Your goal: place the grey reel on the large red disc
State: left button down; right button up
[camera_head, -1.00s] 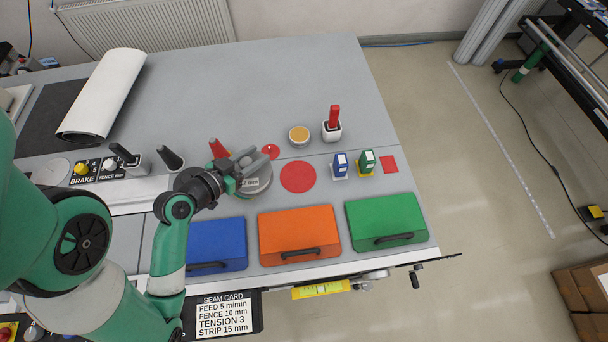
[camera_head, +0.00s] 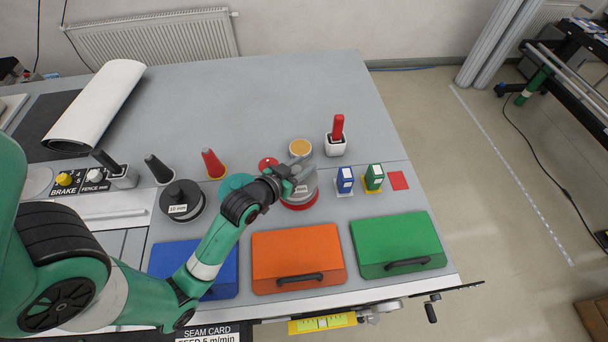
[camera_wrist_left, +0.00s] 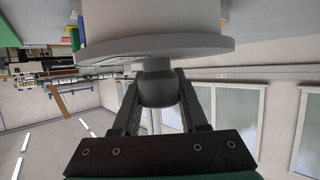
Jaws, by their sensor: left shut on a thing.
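The grey reel (camera_head: 305,195) is in my left gripper (camera_head: 297,176), which is shut on the knob on its top. In the left wrist view the reel (camera_wrist_left: 155,48) fills the top of the picture, with the knob between the fingers (camera_wrist_left: 157,88). The reel is over the large red disc (camera_head: 301,207) and hides most of it; a red edge shows along its near side. I cannot tell whether the reel touches the disc or hangs just above it. My right gripper is not in view.
Orange (camera_head: 297,255) and green (camera_head: 397,242) boxes lie in front.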

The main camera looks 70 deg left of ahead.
pick_arm(q)
jog(key=shift+w+f+b, duration=0.15)
jog(key=shift+f+b, duration=0.2)
jog(key=shift+f, duration=0.55)
jog(key=shift+w+f+b, duration=0.1)
jog(key=shift+f+b, duration=0.25)
jog(key=shift+f, duration=0.5)
jog(key=shift+f, duration=0.2)
jog(key=shift+c, duration=2.2)
grip_release()
jog(key=shift+r, duration=0.15)
jog(key=shift+s+d+r, duration=0.15)
jog(key=shift+s, duration=0.1)
jog(key=p+v, duration=0.2)
jog(key=v, duration=0.9)
jog(key=shift+s, duration=0.2)
jog(key=shift+w+d, duration=0.1)
